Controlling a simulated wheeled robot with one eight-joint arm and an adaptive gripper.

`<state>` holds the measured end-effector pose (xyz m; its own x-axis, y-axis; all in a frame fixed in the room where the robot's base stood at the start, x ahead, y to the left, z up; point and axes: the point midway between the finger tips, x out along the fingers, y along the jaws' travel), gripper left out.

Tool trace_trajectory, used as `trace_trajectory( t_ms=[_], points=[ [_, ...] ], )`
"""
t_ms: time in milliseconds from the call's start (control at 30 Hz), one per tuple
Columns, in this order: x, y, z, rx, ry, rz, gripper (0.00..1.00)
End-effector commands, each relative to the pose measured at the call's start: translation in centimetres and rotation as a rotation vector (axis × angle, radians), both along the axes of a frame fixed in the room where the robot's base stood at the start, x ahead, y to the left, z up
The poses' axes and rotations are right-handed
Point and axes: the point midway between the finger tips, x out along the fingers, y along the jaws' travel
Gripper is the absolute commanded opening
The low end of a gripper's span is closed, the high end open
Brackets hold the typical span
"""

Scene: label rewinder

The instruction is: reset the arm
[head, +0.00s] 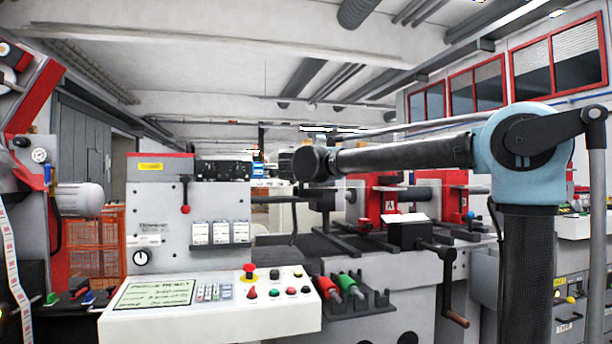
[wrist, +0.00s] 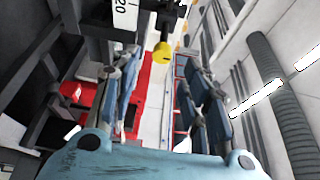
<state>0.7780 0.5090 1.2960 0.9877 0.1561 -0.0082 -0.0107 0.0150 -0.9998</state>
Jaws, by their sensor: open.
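My gripper (wrist: 160,95) shows in the wrist view with its two blue-grey fingers spread apart and nothing between them. In the head view my arm (head: 405,156) comes up at the right, bends at a pale blue joint and runs level to the left. It ends in a dark joint in front of the machine. I cannot make out the fingers in the head view. The label rewinder (head: 190,270) stands in front, with a sloped control panel (head: 210,305) carrying a screen, keys and buttons.
A rack with red and green-handled tools (head: 345,288) sits right of the panel. A black crank (head: 445,285) stands near my arm's column. A red machine part (wrist: 130,95) and a yellow-ended knob (wrist: 162,52) lie beyond the fingers. Open air surrounds the raised forearm.

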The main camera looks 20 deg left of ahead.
Motion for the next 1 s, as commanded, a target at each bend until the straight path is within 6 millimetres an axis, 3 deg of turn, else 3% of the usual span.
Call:
trace_trajectory(
  t_ms=[267, 367, 567, 767, 867, 1000],
  points=[
    [0.3, -0.5, 0.2, -0.008, -0.013, 0.011, 0.42],
    [0.8, -2.1, 0.6, -0.040, -0.056, 0.048, 0.42],
    [1.1, -7.0, 0.6, -0.198, -0.183, 0.196, 0.42],
    [-0.9, -12.0, -3.2, -0.427, -0.249, 0.358, 0.42],
    [-2.4, -14.6, -6.5, -0.553, -0.247, 0.437, 0.42],
    [-5.0, -18.8, -12.6, -0.734, -0.198, 0.542, 0.42]
  ],
)
